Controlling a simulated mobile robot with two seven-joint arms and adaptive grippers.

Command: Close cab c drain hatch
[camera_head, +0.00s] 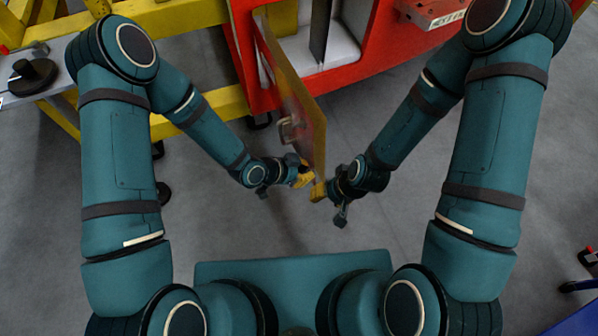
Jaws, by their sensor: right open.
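The drain hatch (305,112) is a tan-brown panel that stands swung open from the red cab nosecone (345,78). Its latch or handle (288,128) shows on its left face. The opening behind it shows white inner surfaces and a dark divider. My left gripper (298,175) is at the left side of the panel's lower free end, with yellow fingertips close to it; whether it touches, and how far its fingers are apart, is unclear. My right gripper (327,202) is open just right of and below that end, with a yellow fingertip near the panel's corner.
A yellow frame (190,15) stands behind on the left. A grey bench (55,78) with a dark round object (33,75) is at far left. A small labelled block (432,12) sits on the red shell. The grey floor (390,215) around the grippers is clear.

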